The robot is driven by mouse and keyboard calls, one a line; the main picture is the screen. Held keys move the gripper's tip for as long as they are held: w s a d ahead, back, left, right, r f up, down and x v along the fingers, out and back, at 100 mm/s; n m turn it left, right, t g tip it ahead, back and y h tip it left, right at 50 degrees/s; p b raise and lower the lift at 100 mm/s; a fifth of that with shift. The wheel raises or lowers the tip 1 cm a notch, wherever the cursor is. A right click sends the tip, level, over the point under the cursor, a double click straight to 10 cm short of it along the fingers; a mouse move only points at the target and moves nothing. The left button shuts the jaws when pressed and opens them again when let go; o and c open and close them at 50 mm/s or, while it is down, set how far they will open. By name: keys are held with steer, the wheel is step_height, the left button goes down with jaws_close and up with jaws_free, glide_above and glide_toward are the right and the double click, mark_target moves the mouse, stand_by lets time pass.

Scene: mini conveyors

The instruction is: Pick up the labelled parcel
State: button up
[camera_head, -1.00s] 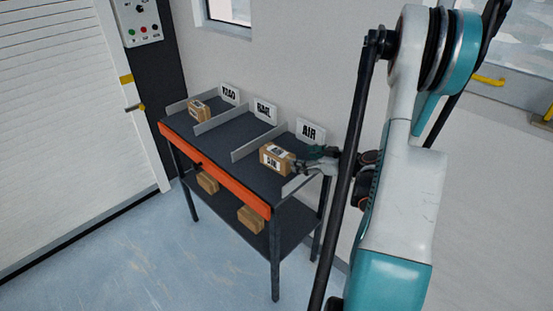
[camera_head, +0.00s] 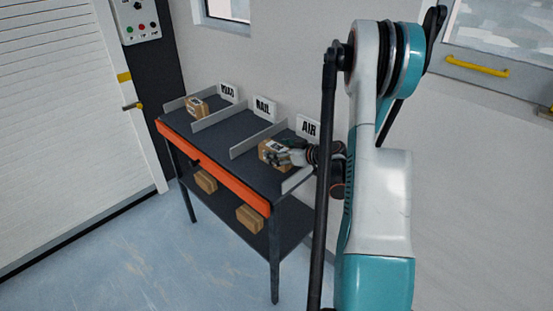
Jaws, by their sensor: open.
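A brown cardboard parcel (camera_head: 267,150) sits on the dark top of the table, in the lane by the AIR sign (camera_head: 308,127). Its label is mostly hidden by my gripper (camera_head: 279,156), which is open at the parcel's right side and overlaps it in the picture. I cannot tell whether the fingers touch it. Another brown parcel with a white label (camera_head: 196,107) lies in the lane by the ROAD sign (camera_head: 229,92) at the left. The lane by the RAIL sign (camera_head: 264,107) is empty.
Low grey dividers (camera_head: 256,140) separate the lanes. An orange bar (camera_head: 212,169) runs along the table's front edge. Two plain boxes (camera_head: 206,181) (camera_head: 250,218) rest on the lower shelf (camera_head: 226,205). The floor (camera_head: 140,260) in front is clear.

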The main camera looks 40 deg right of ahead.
steer(key=shift+w+f, duration=0.3)
steer(key=shift+w, duration=0.35)
steer(key=shift+c, duration=0.3)
steer(key=c, duration=1.3)
steer(key=shift+r, duration=0.15)
